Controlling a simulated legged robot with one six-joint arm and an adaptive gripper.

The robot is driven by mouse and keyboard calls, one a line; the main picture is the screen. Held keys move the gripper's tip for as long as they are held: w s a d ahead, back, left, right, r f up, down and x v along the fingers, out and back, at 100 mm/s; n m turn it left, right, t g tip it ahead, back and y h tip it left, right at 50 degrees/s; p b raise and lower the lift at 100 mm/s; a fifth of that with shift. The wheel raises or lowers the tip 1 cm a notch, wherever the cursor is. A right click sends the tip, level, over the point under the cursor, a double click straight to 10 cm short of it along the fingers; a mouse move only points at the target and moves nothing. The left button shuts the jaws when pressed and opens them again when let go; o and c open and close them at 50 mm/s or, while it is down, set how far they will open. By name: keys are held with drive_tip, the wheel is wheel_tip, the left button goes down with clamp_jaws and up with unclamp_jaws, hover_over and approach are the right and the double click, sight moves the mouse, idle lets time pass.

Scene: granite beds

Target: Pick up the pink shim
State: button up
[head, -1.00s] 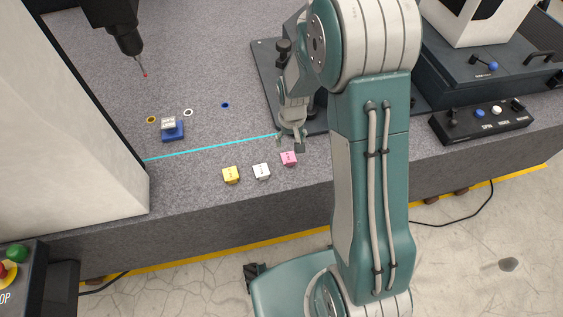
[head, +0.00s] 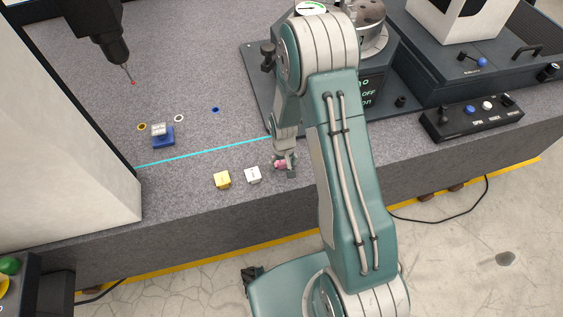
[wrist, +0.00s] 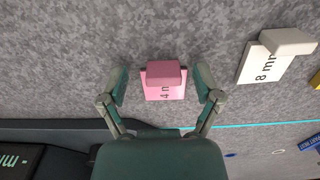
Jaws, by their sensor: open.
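The pink shim (wrist: 165,90) lies on the granite bed, with a raised pink block on it and a partly visible "4" marking. In the wrist view my gripper (wrist: 161,80) is open, one finger on each side of the shim, with a gap on both sides. In the head view my gripper (head: 285,165) is down over the pink shim (head: 280,164) and hides much of it.
A white shim (head: 253,175) marked "8 mm" in the wrist view (wrist: 258,66) and a yellow shim (head: 222,180) lie to the left. A cyan line (head: 200,152) runs behind them. A dark fixture plate (head: 262,85) is behind my gripper.

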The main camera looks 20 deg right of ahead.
drive_tip(key=shift+a, duration=0.1)
drive_tip(key=shift+c, duration=0.3)
drive_tip(key=shift+a, duration=0.2)
clamp_jaws()
drive_tip(key=shift+d+r, duration=0.1)
drive_tip(key=shift+r, duration=0.55)
drive_tip(key=s+d+r, duration=0.2)
drive_tip(key=s+r, duration=0.4)
drive_tip(key=s+d+r, duration=0.2)
drive_tip(key=s+r, duration=0.3)
drive_tip(key=s, duration=0.2)
drive_tip(key=shift+d+r, duration=0.3)
drive_tip(key=shift+r, duration=0.1)
drive_tip(key=shift+s, duration=0.1)
